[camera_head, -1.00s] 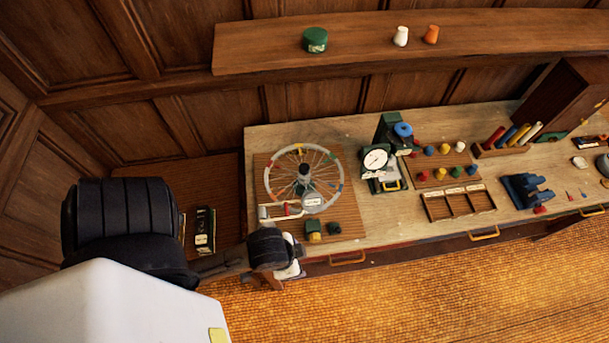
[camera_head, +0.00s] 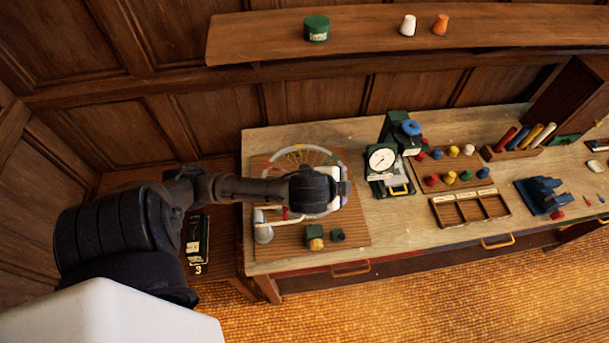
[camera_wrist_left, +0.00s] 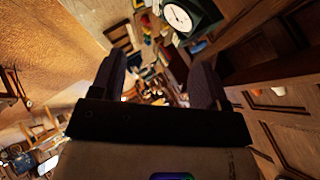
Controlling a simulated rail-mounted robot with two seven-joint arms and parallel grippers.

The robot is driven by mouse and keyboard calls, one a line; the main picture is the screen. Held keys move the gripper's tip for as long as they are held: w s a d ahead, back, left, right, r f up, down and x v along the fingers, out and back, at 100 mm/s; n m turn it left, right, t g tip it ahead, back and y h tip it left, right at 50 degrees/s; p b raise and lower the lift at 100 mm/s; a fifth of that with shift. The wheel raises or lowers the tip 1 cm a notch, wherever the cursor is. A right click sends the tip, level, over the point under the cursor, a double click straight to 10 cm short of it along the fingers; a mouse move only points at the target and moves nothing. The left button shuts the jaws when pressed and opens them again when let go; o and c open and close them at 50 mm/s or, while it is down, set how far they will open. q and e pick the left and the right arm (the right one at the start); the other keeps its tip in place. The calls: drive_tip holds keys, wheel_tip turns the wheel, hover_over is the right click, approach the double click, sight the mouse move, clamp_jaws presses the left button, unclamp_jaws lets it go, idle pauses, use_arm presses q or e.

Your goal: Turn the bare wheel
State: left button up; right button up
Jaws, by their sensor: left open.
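The spoked wheel (camera_head: 318,150) with coloured rim marks lies on a slatted wooden mat (camera_head: 350,228) on the bench. My left arm crosses over it and hides its hub and much of its lower half. My left gripper (camera_head: 344,188) is above the wheel's right side, pointing right along the bench; whether it touches the rim cannot be told. In the left wrist view my two fingers (camera_wrist_left: 160,78) are spread apart with nothing seen held between them. The wheel is not clear in that view. My right gripper is not in view.
A dial gauge stand (camera_head: 382,160) stands right of the wheel. A green and yellow block (camera_head: 315,237) sits in front of it. Farther right are coloured pegs (camera_head: 450,177), a compartment tray (camera_head: 470,207) and a blue fixture (camera_head: 541,194). A shelf (camera_head: 260,40) runs above the bench.

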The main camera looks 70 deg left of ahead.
use_arm(q)
drive_tip(key=w+a+m+g+y+b, duration=0.1)
drive_tip(key=w+a+y+b, duration=0.2)
drive_tip(key=a, duration=0.7)
drive_tip(key=n+g+h, duration=0.7)
drive_tip(key=n, duration=0.6)
hover_over(305, 168)
wheel_tip(305, 168, down, 4)
wheel_tip(305, 168, down, 11)
drive_tip(key=shift+s+f+b, duration=0.1)
drive_tip(key=shift+f+b, duration=0.05)
drive_tip(key=shift+b, duration=0.15)
drive_tip(key=shift+f, duration=0.7)
drive_tip(key=c, duration=1.3)
